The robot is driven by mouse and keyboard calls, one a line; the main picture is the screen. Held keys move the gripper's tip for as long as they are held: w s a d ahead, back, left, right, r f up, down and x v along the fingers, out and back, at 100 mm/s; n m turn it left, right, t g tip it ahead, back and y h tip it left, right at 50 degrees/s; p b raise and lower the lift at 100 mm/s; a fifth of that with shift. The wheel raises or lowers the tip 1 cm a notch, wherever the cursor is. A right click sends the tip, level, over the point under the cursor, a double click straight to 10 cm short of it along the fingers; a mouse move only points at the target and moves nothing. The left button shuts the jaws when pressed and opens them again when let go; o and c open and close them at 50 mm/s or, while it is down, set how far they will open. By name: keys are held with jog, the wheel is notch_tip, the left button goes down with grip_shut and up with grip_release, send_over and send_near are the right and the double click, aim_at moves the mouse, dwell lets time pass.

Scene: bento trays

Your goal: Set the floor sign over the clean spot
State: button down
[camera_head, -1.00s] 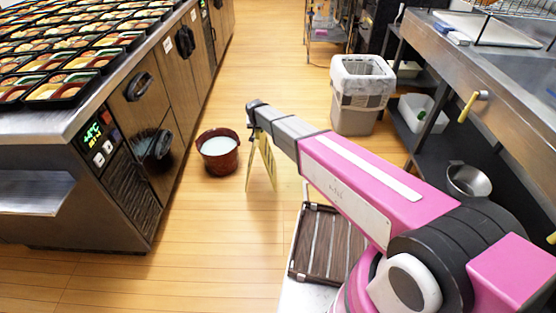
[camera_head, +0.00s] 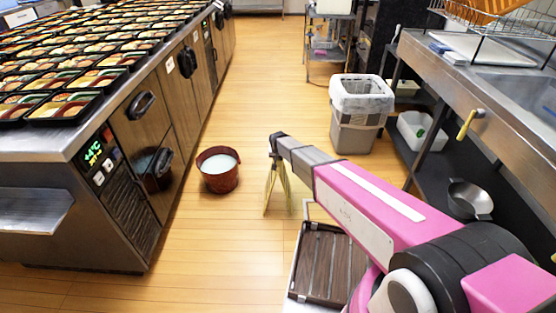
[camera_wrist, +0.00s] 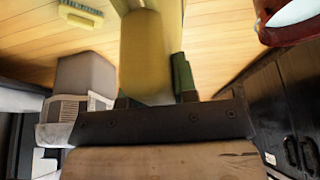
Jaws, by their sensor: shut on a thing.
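The yellow folding floor sign (camera_head: 276,190) hangs from my gripper (camera_head: 277,140), left of centre on the head view's floor. It appears nearly edge-on, with its two legs slightly apart. I cannot tell whether its feet touch the floor. In the wrist view, the sign (camera_wrist: 147,50) fills the middle, between the green fingers of my gripper (camera_wrist: 150,85), which are shut on it. I cannot make out a distinct clean spot on the wooden floor.
A brown-red bucket (camera_head: 218,172) of whitish liquid stands left of the sign. A lined trash bin (camera_head: 357,118) stands behind it to the right. Counters flank the aisle. A yellow brush-like object (camera_wrist: 80,14) lies on the floor in the wrist view. Floor beyond the sign is clear.

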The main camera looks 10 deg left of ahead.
jog(key=shift+f, duration=0.7)
jog(key=c, duration=0.9)
grip_release()
jog(key=v, duration=1.2)
jog(key=shift+s, duration=0.1)
jog(key=s+d+r+m+g+h, duration=0.1)
jog(key=s+d+r, duration=0.15)
jog(key=d, duration=0.95)
jog(key=s+d+r+m+g, duration=0.15)
jog(key=s+d, duration=0.25)
jog(key=d, duration=0.9)
jog(key=s+d+r+g, duration=0.1)
jog(key=s+d+r, duration=0.1)
jog(key=s+d, duration=0.5)
jog(key=s+d+r, duration=0.2)
jog(key=s+d, duration=0.4)
jog(key=d, duration=0.5)
jog(key=shift+s+d+r+g, duration=0.2)
jog(key=shift+s+r+g, duration=0.15)
jog(key=shift+s+r, duration=0.05)
